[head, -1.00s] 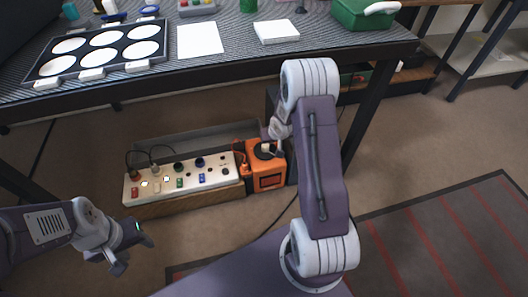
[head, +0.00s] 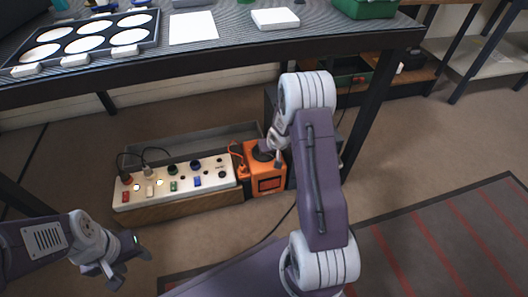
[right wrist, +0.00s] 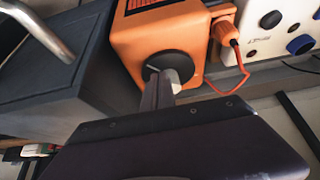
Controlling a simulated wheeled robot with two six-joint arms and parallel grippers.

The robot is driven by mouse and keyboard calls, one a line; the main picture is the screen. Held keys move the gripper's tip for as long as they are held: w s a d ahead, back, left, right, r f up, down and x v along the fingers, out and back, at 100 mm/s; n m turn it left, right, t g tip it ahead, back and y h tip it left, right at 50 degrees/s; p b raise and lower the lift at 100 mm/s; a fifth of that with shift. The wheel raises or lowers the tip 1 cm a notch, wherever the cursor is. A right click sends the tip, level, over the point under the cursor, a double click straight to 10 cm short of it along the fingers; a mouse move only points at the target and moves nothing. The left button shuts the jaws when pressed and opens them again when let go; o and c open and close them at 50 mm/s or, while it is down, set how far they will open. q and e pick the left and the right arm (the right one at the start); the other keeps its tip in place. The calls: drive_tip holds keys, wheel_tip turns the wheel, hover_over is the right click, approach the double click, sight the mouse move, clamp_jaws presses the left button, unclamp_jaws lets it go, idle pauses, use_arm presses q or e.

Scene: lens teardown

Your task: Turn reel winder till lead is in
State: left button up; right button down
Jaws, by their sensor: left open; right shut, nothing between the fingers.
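The reel winder is an orange box (head: 267,183) with a dark panel on its front and a black round hub on top. It also fills the upper middle of the right wrist view (right wrist: 150,40), where the hub (right wrist: 175,66) shows. An orange lead (right wrist: 230,36) runs from an orange plug beside the box towards the white panel. My right gripper (right wrist: 163,88) is shut and empty, its fingers at the hub; whether they touch it I cannot tell. In the head view, my right arm partly hides it. My left gripper (head: 128,262) is open and empty at the lower left.
A white control panel (head: 207,179) with coloured knobs and switches stands left of the winder. A dark grey box (right wrist: 50,90) stands on its other side. The workbench (head: 215,55) overhangs behind, with a dark leg at the right.

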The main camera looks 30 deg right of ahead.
drive_tip(key=shift+w+a, duration=0.1)
drive_tip(key=shift+a, duration=0.1)
drive_tip(key=shift+w+a+b, duration=0.1)
drive_tip(key=shift+a+b, duration=0.5)
drive_tip(key=shift+a, duration=0.25)
drive_tip(key=shift+w+a, duration=0.2)
drive_tip(key=shift+w, duration=0.05)
idle(0.4)
